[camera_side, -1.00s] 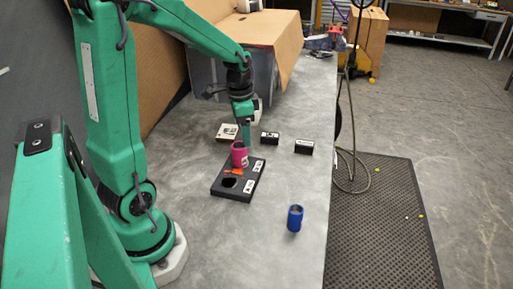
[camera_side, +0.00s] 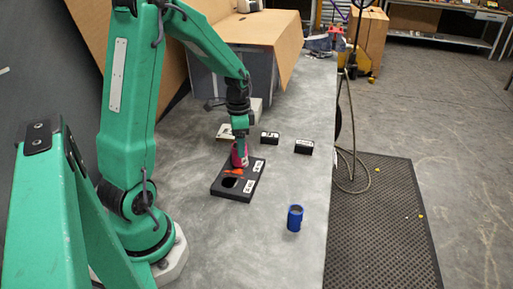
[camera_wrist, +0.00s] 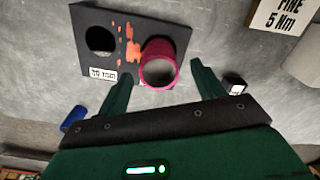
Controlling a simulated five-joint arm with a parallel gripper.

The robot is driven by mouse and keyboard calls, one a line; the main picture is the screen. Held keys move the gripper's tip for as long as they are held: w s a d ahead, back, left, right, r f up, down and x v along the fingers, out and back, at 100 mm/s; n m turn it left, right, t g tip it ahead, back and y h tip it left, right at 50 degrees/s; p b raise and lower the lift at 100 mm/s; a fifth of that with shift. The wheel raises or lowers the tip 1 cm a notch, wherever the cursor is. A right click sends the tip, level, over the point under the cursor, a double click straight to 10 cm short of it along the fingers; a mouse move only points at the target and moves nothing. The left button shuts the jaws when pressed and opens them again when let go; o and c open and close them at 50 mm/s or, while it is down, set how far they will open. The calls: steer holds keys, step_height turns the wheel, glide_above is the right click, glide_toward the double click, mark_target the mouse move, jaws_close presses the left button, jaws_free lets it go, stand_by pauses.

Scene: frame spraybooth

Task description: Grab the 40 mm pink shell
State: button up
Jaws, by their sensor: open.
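The pink shell (camera_side: 240,155) is a short open tube standing upright at the far end of the black block (camera_side: 226,195). In the wrist view the shell (camera_wrist: 158,62) shows its open rim. The black block (camera_wrist: 88,68) also has an empty round hole, orange paint marks and white labels. My gripper (camera_side: 241,139) is directly above the shell and hides part of its top. In the wrist view its two green fingers (camera_wrist: 162,76) are spread, one on each side of the shell's near edge, with gaps visible. Whether the fingers reach down beside the shell's wall is unclear.
A blue cylinder (camera_side: 295,218) stands apart to the right of the block. Two small black label blocks (camera_side: 269,137) (camera_side: 303,147) and a cream box (camera_side: 225,131) sit behind. A cardboard-covered box (camera_side: 235,80) stands at the back. The grey table's right side is mostly clear.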

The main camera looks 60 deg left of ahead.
steer(key=shift+f, duration=0.1)
steer(key=shift+s+f, duration=0.1)
steer(key=shift+f, duration=2.45)
steer(key=c, duration=1.1)
steer(key=shift+r, duration=0.2)
steer(key=shift+r, duration=0.5)
step_height(320, 180, up, 3)
steer(key=shift+d+r, duration=0.1)
steer(key=shift+d, duration=0.05)
steer(key=d+r, duration=0.6)
steer(key=d, duration=0.5)
steer(key=shift+s+d+r, duration=0.2)
steer(key=shift+s+r, duration=0.05)
